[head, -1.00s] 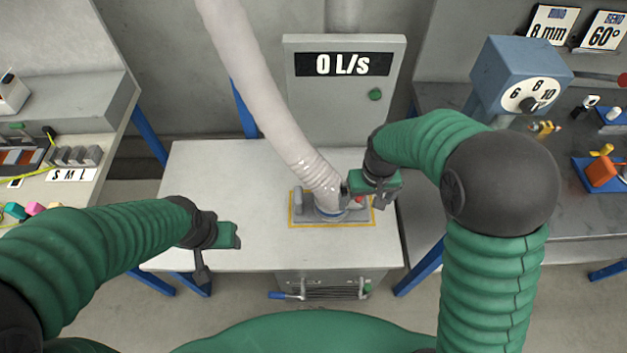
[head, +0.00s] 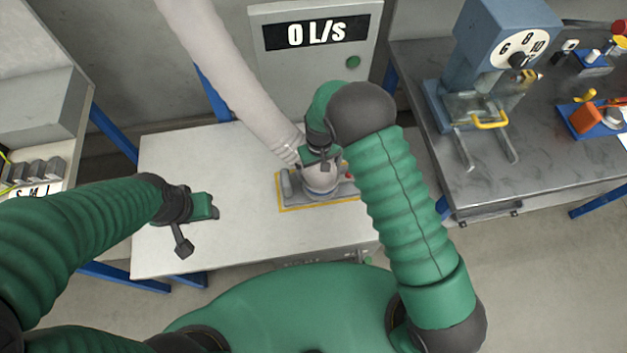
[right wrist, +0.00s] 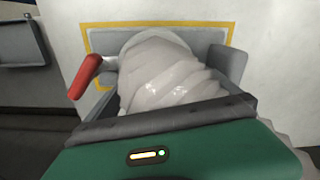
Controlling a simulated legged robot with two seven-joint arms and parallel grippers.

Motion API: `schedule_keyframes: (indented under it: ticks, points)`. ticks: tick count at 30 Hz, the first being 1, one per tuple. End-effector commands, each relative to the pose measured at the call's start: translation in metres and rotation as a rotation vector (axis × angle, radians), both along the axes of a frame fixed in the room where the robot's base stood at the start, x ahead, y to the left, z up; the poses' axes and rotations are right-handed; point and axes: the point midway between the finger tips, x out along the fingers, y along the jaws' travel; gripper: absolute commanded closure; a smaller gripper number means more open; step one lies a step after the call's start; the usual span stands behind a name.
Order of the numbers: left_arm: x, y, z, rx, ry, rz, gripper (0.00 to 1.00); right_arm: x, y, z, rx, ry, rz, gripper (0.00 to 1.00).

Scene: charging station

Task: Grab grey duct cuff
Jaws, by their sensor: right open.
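The pale grey duct (head: 235,85) comes down from the upper left to its cuff (head: 321,182) on a grey base plate (head: 340,191) outlined in yellow. My right gripper (head: 320,158) is open, directly above the cuff and close to it, hiding part of the duct's lower end. In the right wrist view the ribbed duct end (right wrist: 165,70) fills the middle, beyond the gripper's dark-edged green part; contact cannot be told. My left gripper (head: 197,224) is over the table's left side, apart from the duct; its jaw state is unclear.
A red lever (right wrist: 87,75) stands beside the duct end in the right wrist view. A grey cabinet (head: 310,70) reading 0 L/s stands behind the white table (head: 240,230). A blue machine (head: 500,45) is on the right bench. The table's middle left is clear.

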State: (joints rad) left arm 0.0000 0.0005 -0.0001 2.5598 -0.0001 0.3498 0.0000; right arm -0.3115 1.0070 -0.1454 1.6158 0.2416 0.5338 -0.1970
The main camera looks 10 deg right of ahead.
Motion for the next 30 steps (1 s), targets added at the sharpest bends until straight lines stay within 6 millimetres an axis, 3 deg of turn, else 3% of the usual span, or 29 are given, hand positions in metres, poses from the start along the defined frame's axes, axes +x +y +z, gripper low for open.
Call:
schedule_keyframes:
  ticks: [6, 14, 28, 30]
  points:
    - [0.0, 0.0, 0.0, 0.0, 0.0, 0.0, 0.49, -0.004, -0.001, -0.04, 0.001, 0.004, -0.001, 0.0]
    - [0.0, 0.0, 0.0, 0.0, 0.0, 0.0, 0.49, -0.003, 0.0, -0.046, 0.0, 0.002, -0.001, 0.0]
    - [0.0, 0.0, 0.0, 0.0, 0.0, 0.0, 0.49, -0.003, 0.0, -0.045, 0.0, 0.001, -0.002, 0.59]
    - [0.0, 0.0, 0.0, 0.0, 0.0, 0.0, 0.49, -0.003, 0.0, -0.045, 0.001, 0.0, -0.002, 0.61]
